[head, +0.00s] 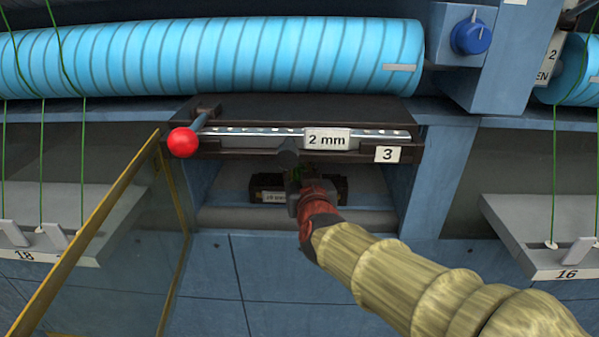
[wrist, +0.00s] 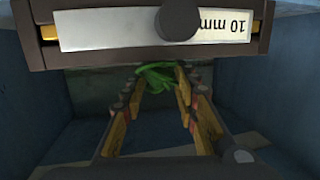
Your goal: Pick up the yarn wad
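The yarn wad is a small green tangle (wrist: 157,76) at the far end of my gripper's fingers in the wrist view. My gripper (wrist: 160,86) has its two fingers apart, with the wad at and between their tips. I cannot tell whether either finger touches it. Most of the wad is hidden there.
A bar labelled "2 mm" (head: 327,139) with a "3" tag crosses just above my gripper. A red ball handle (head: 183,142) is at its left. A part labelled "10 mm" (wrist: 150,30) crosses the wrist view. An open yellow-edged panel (head: 95,235) stands left.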

